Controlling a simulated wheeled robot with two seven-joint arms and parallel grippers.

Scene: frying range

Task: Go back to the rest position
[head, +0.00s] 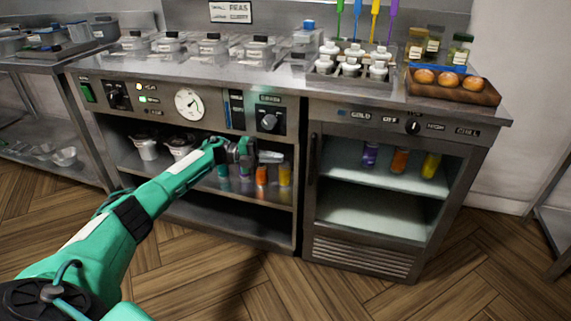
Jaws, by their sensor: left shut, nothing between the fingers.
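My left arm (125,220) is green with white and black parts and reaches from the lower left towards the counter's left open shelf. My left gripper (268,157) is at its end, in front of the shelf, above several coloured containers. It is shut and empty. An orange container (262,176) and a yellow one (285,175) stand just below it on the shelf. My right gripper is not in view.
The steel counter (290,85) carries lidded pans, white-topped bottles and a wooden tray (455,95) with round brown items. The right compartment (370,205) holds purple, orange and yellow containers. The wooden floor (240,285) in front is clear.

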